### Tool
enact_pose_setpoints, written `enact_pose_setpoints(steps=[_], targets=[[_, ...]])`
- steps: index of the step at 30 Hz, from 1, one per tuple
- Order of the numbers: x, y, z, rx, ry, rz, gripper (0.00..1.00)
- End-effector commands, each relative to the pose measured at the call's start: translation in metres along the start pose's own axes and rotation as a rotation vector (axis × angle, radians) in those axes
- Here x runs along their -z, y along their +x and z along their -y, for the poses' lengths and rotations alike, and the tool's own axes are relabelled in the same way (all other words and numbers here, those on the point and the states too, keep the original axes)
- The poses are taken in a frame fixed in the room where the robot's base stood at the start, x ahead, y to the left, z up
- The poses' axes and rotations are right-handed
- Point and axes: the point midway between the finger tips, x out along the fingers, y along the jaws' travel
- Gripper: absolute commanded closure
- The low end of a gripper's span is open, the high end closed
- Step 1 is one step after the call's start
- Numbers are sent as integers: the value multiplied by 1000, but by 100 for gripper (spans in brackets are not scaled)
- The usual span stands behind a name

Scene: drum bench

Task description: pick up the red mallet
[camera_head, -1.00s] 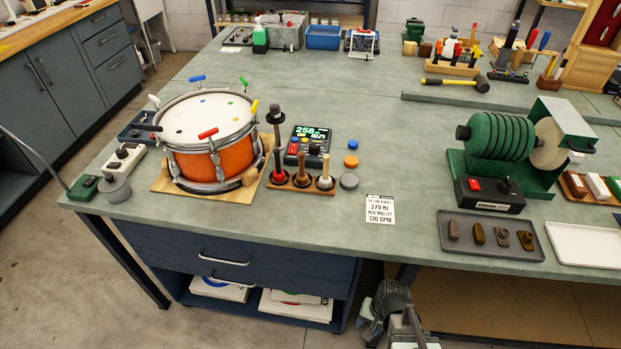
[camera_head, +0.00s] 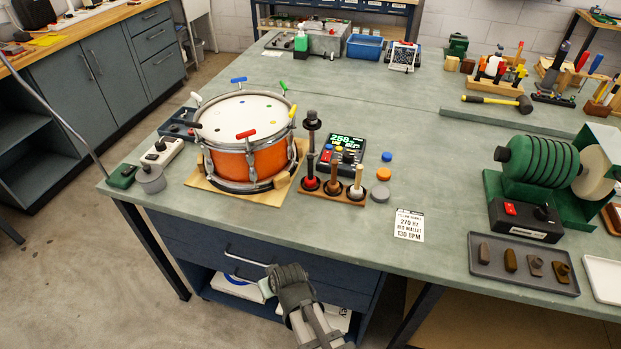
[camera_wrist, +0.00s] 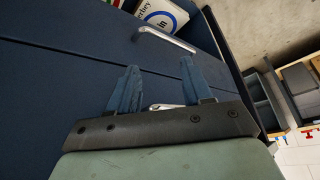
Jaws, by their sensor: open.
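The red mallet (camera_head: 311,182) stands with its red head down and dark handle up. It is in the left place of a wooden rack (camera_head: 345,199) with two other mallets, beside the orange drum (camera_head: 247,160). My gripper (camera_head: 266,285) is low in front of the bench drawers, below and to the left of the rack, and its fingers are hard to make out there. In the wrist view my gripper (camera_wrist: 158,82) shows two blue fingers spread apart with nothing held between them. The mallet does not show in the wrist view.
A tuner with a green display (camera_head: 344,148) stands just behind the rack. A drawer handle (camera_wrist: 166,39) is beyond my fingers. The bench top around the printed card (camera_head: 409,225) is mostly clear.

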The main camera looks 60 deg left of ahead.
Motion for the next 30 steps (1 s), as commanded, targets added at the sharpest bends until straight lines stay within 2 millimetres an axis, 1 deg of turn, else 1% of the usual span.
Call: enact_pose_setpoints(steps=[1, 5, 6, 8, 12, 16, 18, 21, 24, 26, 27, 30], targets=[[14, -1, 20, 7, -63, -28, 50], [42, -7, 63, 17, -220, -95, 50], [51, -9, 77, 18, -272, -118, 50], [63, -13, 99, 18, -355, -151, 50], [92, -25, 152, 11, -557, -237, 50], [119, -41, 198, -6, -745, -308, 50], [136, -52, 220, -22, -856, -340, 50], [158, -66, 238, -49, -985, -359, 50], [179, -80, 245, -76, -1093, -353, 50], [193, -89, 245, -93, -1154, -340, 50], [203, -96, 243, -105, -1194, -328, 50], [228, -114, 234, -131, -1291, -282, 50]])
